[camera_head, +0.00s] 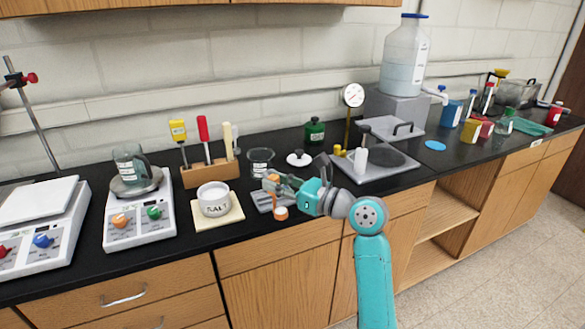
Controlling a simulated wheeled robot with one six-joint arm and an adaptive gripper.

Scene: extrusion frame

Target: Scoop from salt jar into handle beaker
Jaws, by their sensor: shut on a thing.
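The white salt jar (215,207), labelled SALT, stands upright and open on a cream square pad (232,217) at the front of the bench. The clear glass handle beaker (128,167) stands on the round plate of a white stirrer unit (138,228) to the left of the jar. The tool's lower end is hard to make out.
A wooden block (212,174) holds yellow, red and cream-handled tools behind the jar. A grey tray (258,197) lies under my gripper. A small glass beaker (261,160), a white-lidded dish (299,159) and a green bottle (314,130) stand behind. A grey hot plate (345,173) is right.

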